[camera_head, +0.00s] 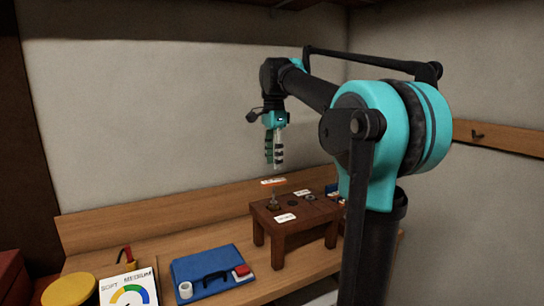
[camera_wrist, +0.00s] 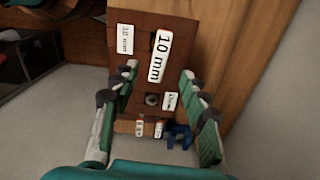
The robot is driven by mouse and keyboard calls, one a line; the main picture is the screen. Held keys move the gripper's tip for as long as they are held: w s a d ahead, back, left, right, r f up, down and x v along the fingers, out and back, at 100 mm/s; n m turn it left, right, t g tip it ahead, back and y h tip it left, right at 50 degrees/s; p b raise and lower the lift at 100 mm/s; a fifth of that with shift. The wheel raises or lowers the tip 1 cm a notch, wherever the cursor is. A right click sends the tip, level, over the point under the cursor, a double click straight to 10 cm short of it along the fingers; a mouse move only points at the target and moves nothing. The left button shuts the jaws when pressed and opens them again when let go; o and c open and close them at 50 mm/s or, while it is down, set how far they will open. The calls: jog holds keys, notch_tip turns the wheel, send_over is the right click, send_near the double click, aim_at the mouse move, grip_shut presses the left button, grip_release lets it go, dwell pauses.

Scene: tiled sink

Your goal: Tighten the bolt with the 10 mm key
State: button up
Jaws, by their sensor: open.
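A brown wooden stand (camera_head: 276,241) sits on the bench below my gripper (camera_head: 274,165). A small upright piece (camera_head: 273,199) stands at the left of its top, with an orange and white tag (camera_head: 273,182) just above; I cannot tell whether this is the key. In the wrist view a large white "10 mm" label (camera_wrist: 159,56) shows over the stand (camera_wrist: 150,20), beyond my open fingers (camera_wrist: 155,105). A small round metal part (camera_wrist: 152,99), perhaps the bolt, lies between the fingers. My gripper is open, points down and appears empty.
A smaller label (camera_wrist: 125,38) marks another place on the stand. A blue object (camera_wrist: 180,136) shows near the stand's end. On the bench are a blue mat (camera_head: 207,267), a white roll (camera_head: 185,289), a gauge card (camera_head: 128,289) and a yellow round object (camera_head: 69,289).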

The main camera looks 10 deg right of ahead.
aim_at(274, 180)
jog(key=shift+f, duration=4.4)
jog(key=shift+c, duration=0.6)
grip_shut()
